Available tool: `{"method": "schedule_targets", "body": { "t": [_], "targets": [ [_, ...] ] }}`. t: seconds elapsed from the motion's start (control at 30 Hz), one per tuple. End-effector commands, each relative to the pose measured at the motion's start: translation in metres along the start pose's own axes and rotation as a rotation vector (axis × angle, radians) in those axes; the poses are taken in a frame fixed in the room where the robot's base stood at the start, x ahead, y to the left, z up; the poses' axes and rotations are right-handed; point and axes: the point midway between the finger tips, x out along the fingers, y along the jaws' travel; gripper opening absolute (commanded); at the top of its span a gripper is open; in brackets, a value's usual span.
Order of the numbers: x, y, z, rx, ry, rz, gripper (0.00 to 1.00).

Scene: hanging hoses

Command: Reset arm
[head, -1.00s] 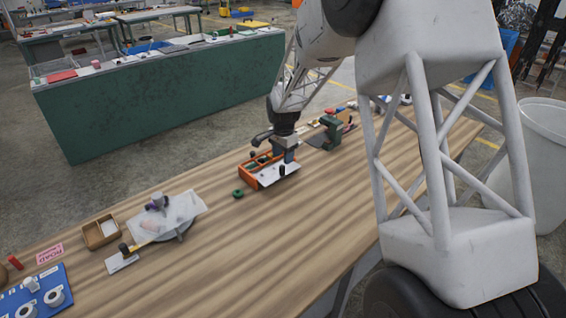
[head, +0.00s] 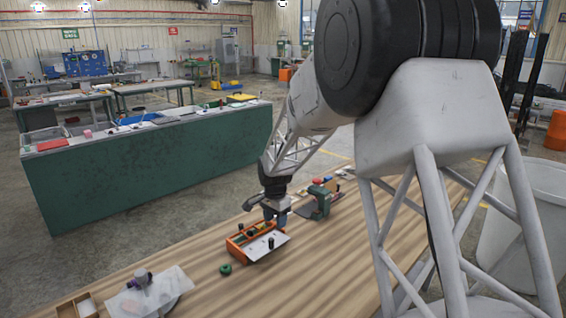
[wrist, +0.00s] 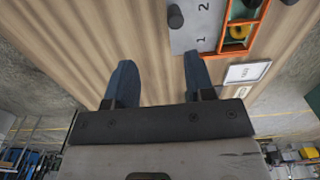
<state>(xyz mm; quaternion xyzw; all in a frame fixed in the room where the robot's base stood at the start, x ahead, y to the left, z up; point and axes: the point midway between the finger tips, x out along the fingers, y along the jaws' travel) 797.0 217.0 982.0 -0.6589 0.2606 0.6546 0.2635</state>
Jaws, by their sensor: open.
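My gripper (wrist: 160,82) is open and empty in the wrist view, its two blue fingers apart over bare wooden table. In the head view my gripper (head: 277,214) is just behind the orange tray (head: 236,249). The tray also shows in the wrist view (wrist: 236,47), beyond the right finger, with a white plate marked 1 and 2 (wrist: 198,28) beside it. A dark peg (wrist: 175,15) stands on that plate. A green ring (head: 226,269) lies on the table left of the tray.
A green and red device (head: 320,199) stands on the table right of my gripper. A clear sheet with a purple item (head: 145,290) and a cardboard box (head: 78,306) are at front left. A white bin (head: 525,225) stands at right.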

Motion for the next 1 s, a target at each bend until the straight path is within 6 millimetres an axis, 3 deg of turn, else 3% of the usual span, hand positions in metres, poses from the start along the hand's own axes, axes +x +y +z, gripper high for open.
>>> {"method": "schedule_targets", "body": {
  "t": [0.5,1.0],
  "targets": [
    [-0.084,0.106,0.014,-0.149,0.032,-0.036,0.49],
    [-0.142,0.219,0.047,-0.308,0.073,-0.063,0.49]
  ]
}}
